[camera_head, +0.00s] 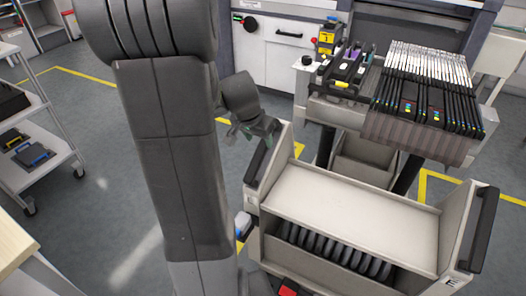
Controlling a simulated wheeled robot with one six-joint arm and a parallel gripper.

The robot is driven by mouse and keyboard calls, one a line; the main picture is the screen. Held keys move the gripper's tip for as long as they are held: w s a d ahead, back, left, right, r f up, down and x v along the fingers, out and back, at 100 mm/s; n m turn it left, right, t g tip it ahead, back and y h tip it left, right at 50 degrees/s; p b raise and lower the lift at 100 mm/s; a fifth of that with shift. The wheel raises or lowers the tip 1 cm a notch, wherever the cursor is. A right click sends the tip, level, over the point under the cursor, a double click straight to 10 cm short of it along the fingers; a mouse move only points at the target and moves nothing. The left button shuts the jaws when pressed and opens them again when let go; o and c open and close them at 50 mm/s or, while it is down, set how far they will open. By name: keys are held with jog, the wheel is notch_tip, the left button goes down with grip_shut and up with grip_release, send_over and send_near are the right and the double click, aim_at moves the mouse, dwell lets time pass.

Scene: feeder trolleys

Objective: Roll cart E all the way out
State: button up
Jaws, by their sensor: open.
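My gripper (254,129) is open and empty at the trolley's far left corner, just above the left handle. I cannot tell whether the fingers touch the trolley. My arm hides part of the floor to the left.
A feeder bank (425,100) packed with dark feeders stands behind the trolley, in front of a white machine (280,55). A grey bin (362,160) sits below it. A shelf cart (40,150) stands at the left, and a pale table edge (18,245) is lower left. Yellow lines mark the grey floor.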

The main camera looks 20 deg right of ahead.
aim_at(262, 147)
jog(key=b+x, duration=0.1)
jog(key=x, duration=0.6)
jog(key=shift+d+f, duration=0.1)
jog(key=shift+f, duration=0.2)
grip_shut()
